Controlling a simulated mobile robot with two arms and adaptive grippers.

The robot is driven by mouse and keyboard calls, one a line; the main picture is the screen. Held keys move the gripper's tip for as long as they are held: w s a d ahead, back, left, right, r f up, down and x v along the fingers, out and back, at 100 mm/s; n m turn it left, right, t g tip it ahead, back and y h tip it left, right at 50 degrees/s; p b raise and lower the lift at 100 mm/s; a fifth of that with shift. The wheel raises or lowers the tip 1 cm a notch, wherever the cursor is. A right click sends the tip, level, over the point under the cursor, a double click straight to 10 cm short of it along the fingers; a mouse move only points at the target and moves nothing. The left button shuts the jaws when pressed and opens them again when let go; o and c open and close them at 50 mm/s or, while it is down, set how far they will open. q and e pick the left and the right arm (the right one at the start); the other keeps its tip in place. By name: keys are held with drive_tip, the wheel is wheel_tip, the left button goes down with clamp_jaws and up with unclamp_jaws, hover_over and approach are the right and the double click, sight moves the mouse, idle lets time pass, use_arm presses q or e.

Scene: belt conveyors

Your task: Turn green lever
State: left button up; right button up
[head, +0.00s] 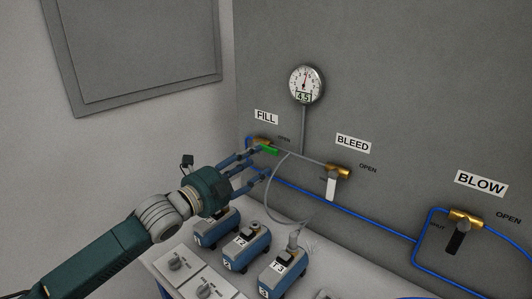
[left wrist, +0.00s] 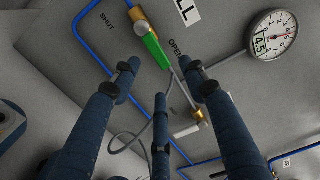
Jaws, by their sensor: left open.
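The green lever (head: 269,149) sits on the brass FILL valve (head: 259,142) on the grey wall. In the left wrist view the green lever (left wrist: 156,51) runs from the brass valve (left wrist: 146,22) down and right, beside the OPEN marking; the SHUT marking is on the other side. My left gripper (head: 259,161) has its fingers spread just below and in front of the lever. In the left wrist view its open fingers (left wrist: 160,78) frame the lever's free end, with no clear contact. My right gripper is out of view.
A gauge (head: 306,85) hangs above. The BLEED valve's white lever (head: 331,188) and the BLOW valve's black lever (head: 457,238) are to the right. Blue pipe (head: 340,212) runs along the wall. Blue units (head: 280,273) and switch boxes stand on the bench below my arm.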

sight(271, 154)
use_arm(q)
drive_tip(key=x, duration=0.3)
drive_tip(key=shift+w+d+p, duration=0.1)
drive_tip(key=shift+w+p, duration=0.2)
drive_tip(key=shift+w, duration=0.1)
drive_tip(key=shift+x, duration=0.95)
drive_tip(key=shift+f, duration=0.15)
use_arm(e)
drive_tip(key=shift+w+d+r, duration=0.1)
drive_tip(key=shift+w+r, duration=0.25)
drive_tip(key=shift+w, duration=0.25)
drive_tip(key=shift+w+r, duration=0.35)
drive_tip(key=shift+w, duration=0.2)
use_arm(q)
clamp_jaws()
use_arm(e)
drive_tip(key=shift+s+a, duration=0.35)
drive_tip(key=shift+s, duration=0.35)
